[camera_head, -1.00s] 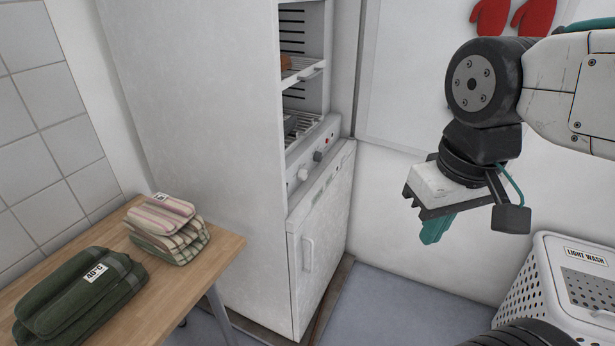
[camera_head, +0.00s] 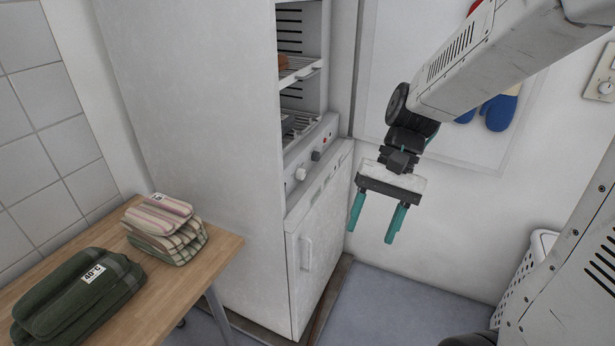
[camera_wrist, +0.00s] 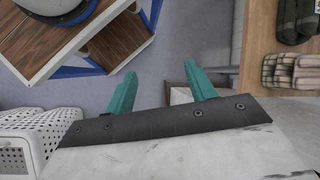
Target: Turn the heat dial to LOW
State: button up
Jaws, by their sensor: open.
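A tall white cabinet (camera_head: 190,120) has a control strip (camera_head: 310,148) below its open shelves. A white knob (camera_head: 300,174) and a dark knob (camera_head: 316,156) sit on the strip, with a small red spot near its far end. Their markings are too small to read, so I cannot tell which is the heat dial or where it points. My gripper (camera_head: 376,220) hangs to the right of the cabinet, apart from it. Its two teal fingers are spread and empty, pointing down. The wrist view shows the open fingers (camera_wrist: 162,88) over the floor, with no knob in sight.
A wooden table (camera_head: 225,250) with folded striped towels (camera_head: 165,228) and green towels (camera_head: 78,292) stands at left. A white basket (camera_head: 535,260) stands at right. Another knob (camera_head: 606,88) is on a wall panel at far right. The floor below my gripper is clear.

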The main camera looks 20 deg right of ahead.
jog(key=w+a+f+m+t+y, duration=0.1)
jog(key=w+a+f+m+y, duration=0.1)
jog(key=w+f+m+y, duration=0.7)
jog(key=m+t, duration=1.4)
jog(key=m, duration=0.2)
send_near(304, 175)
jog(key=x, duration=0.8)
jog(key=shift+w+a, duration=0.3)
jog(key=c, duration=1)
